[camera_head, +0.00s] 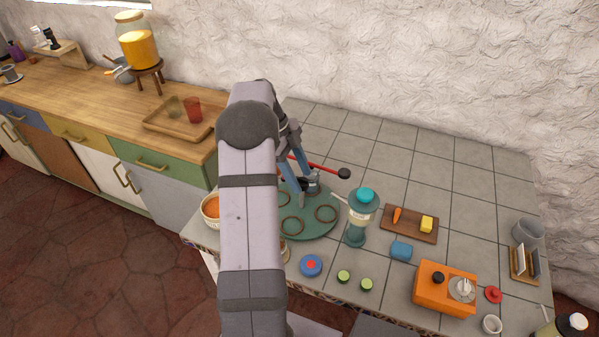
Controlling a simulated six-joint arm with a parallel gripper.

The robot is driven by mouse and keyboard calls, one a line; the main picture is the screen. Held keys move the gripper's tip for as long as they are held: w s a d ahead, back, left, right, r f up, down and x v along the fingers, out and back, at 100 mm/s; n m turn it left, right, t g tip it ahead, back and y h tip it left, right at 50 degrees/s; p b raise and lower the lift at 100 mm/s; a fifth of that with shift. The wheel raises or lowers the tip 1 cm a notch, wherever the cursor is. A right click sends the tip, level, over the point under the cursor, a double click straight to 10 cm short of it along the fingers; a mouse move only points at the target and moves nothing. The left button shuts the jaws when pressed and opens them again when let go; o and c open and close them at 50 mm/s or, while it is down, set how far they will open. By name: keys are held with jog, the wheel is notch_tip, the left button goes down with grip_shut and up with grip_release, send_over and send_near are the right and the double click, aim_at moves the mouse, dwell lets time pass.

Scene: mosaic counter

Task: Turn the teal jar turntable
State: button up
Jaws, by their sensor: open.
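The teal turntable (322,231) is a round disc with dark rings on its top, lying on the grey tiled counter. My arm covers its left part. A red rod with a dark ball end (343,173) shows behind it, near the turntable's back edge; I cannot tell whether the two are joined. My gripper (302,200) is open and points down over the back left of the turntable, near a small grey metal object (314,183). The arm hides part of this area, so I cannot tell whether the fingers touch anything.
A teal-lidded glass jar (361,218) stands close to the turntable's right edge. A blue-and-red disc (311,265) lies in front. The back of the tiled counter is clear.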

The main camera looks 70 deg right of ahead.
jog(key=shift+f, duration=0.15)
grip_shut()
jog(key=shift+m, duration=0.6)
jog(key=shift+d+m+y, duration=0.15)
jog(key=shift+m+y, duration=0.65)
jog(key=shift+m, duration=0.6)
jog(key=shift+s+d+m+t+y+p, duration=0.1)
jog(key=shift+m+t+y+p, duration=0.2)
jog(key=shift+m, duration=0.7)
jog(key=shift+d+m+t+y+p, duration=0.1)
jog(key=shift+m+t+y+p, duration=0.2)
jog(key=shift+m, duration=1.2)
